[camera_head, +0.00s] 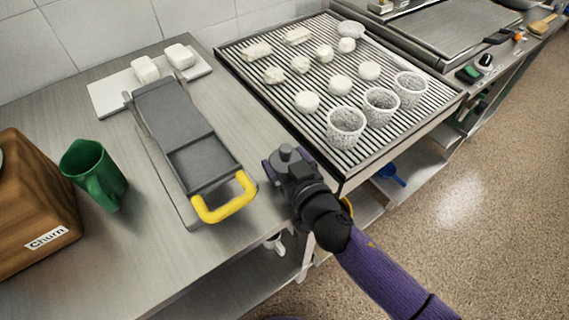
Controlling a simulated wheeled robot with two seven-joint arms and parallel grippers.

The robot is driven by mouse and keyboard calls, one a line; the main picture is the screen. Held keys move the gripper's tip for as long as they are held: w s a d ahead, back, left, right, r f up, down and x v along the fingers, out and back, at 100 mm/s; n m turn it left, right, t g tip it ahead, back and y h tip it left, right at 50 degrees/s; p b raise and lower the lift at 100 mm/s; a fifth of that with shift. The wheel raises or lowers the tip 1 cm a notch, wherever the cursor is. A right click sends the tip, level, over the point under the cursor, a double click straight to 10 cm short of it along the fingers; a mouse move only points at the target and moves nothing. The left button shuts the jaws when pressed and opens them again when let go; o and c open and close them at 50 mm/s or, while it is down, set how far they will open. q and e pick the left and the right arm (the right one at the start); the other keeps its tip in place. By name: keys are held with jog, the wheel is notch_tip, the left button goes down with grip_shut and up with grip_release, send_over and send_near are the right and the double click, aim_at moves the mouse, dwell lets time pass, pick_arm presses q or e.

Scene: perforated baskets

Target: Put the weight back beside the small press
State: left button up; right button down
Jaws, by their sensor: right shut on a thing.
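The small press (184,130) is a dark grey device with a yellow handle (226,198), lying on the steel counter with its handle toward me. The weight (288,155) is a small grey piece with a knob on top, to the right of the handle. My right gripper (281,166) is shut on the weight, near the counter's front right edge. The gripper and my purple arm hide the weight's lower part, and I cannot tell whether it touches the counter. My left gripper is not in view.
A green mug (94,174) and a wooden churn box (34,205) stand at the left. A white board (106,96) with two white blocks lies behind the press. A slatted draining rack (262,80) with perforated baskets (345,127) and white pieces is at right. Bare counter lies between mug and press.

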jog(key=shift+w+a+f, duration=0.2)
jog(key=shift+w+f, duration=0.15)
jog(key=shift+f, duration=0.15)
jog(key=shift+r, duration=0.15)
grip_release()
jog(key=shift+f, duration=0.2)
jog(key=shift+r, duration=0.15)
jog(key=shift+s+d, duration=0.2)
jog(key=shift+s, duration=0.15)
pick_arm(q)
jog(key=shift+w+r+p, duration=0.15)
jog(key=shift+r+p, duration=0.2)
jog(key=shift+p, duration=0.3)
pick_arm(e)
jog(key=v, duration=1.1)
jog(key=shift+s, duration=0.15)
